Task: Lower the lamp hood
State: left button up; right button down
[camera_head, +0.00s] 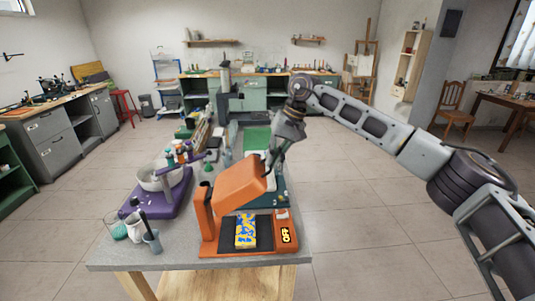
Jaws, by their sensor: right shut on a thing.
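The orange lamp hood (238,188) is tilted up over its orange base near the front of the table. A blue and yellow patterned piece (246,231) lies on the dark bed (266,232) under the hood. My right gripper (270,172) comes down from above and is shut at the hood's right, rear side. The exact grip point is partly hidden by the fingers and the hood. My left gripper is not in view.
A purple device with a white bowl (157,178) stands left of the lamp. Small cups (151,242) stand at the table's front left corner. A green mat (257,139) and tools lie behind. The grey tabletop (180,256) is bare at the front.

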jog(key=c, duration=2.1)
grip_release()
jog(key=shift+s+d, duration=0.1)
jog(key=shift+d, duration=0.2)
jog(key=shift+o, duration=1)
jog(key=shift+s+r, duration=0.1)
jog(key=shift+o, duration=1.3)
jog(key=shift+a, duration=0.1)
jog(key=shift+o, duration=0.4)
jog(key=shift+w+a+f, duration=0.15)
jog(key=shift+w+f, duration=0.1)
jog(key=shift+w, duration=0.1)
jog(key=v, duration=1.2)
